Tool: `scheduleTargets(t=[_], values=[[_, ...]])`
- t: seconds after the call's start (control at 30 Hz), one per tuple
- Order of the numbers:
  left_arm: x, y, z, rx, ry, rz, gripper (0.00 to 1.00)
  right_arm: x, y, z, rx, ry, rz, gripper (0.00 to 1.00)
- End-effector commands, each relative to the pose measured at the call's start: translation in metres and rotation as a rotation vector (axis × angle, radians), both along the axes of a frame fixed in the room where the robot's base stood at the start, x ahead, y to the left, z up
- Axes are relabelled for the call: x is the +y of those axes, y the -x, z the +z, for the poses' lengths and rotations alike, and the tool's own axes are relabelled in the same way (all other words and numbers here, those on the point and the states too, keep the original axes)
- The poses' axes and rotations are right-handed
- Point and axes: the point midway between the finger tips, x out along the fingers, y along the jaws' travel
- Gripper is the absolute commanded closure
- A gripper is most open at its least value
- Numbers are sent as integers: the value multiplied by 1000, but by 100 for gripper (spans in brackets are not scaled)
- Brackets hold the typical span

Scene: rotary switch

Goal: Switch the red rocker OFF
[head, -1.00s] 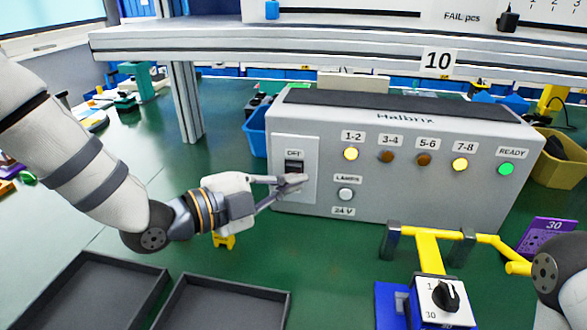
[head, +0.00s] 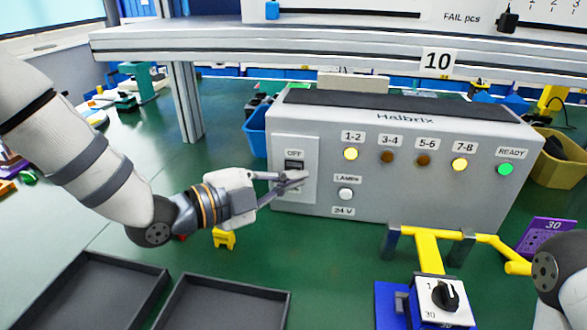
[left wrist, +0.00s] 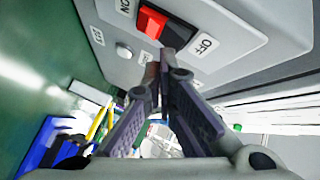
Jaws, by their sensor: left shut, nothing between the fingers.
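My right gripper is out of view.
The grey box (head: 400,200) has yellow 1-2 and 7-8 lamps, dark 3-4 and 5-6 lamps, a green READY lamp (head: 505,169) and a white LAMPS button (head: 345,194). Dark trays (head: 225,290) lie in front, left. A yellow-armed fixture (head: 428,250) stands front right.

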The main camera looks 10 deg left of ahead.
Motion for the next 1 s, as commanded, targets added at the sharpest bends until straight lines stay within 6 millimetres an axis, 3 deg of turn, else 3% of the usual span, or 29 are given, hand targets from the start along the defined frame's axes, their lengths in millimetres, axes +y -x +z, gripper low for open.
scheduleTargets(t=[0.57, 1.0], values=[[0, -6, 1, 0, 0, 0, 100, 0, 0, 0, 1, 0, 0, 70], [0, 1, 2, -1, 0, -1, 100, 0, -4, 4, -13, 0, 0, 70]])
